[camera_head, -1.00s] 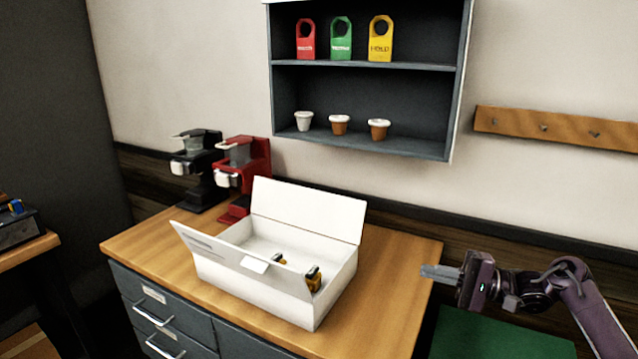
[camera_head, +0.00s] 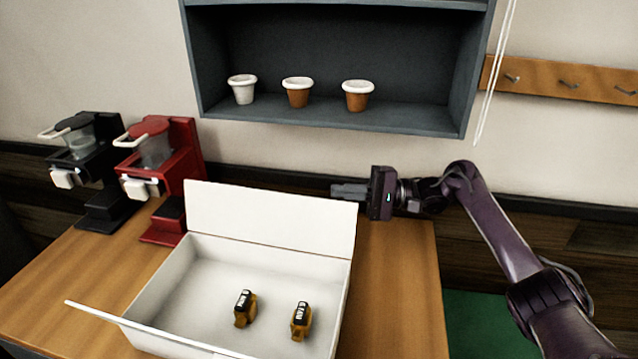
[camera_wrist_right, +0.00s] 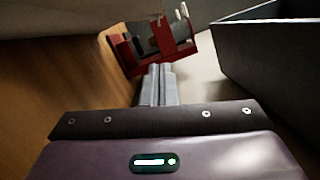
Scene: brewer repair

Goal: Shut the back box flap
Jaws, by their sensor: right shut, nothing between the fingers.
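The white box (camera_head: 345,305) stands open on the wooden counter. Its back flap (camera_head: 270,218) stands up from the rear edge, leaning slightly back. Two small yellow and black items, one (camera_head: 244,309) left of the other (camera_head: 301,321), lie inside. My right gripper (camera_head: 334,191) is shut and empty, by the upper right corner of the back flap; I cannot tell whether it touches. Its shut fingers also show in the right wrist view (camera_wrist_right: 158,84). My left gripper is not in view.
A red brewer (camera_head: 165,180) and a black brewer (camera_head: 90,170) stand left of the box. A grey wall shelf (camera_head: 330,122) with three cups hangs above the flap. A peg rail (camera_head: 560,82) is at the right. The counter right of the box (camera_head: 400,290) is clear.

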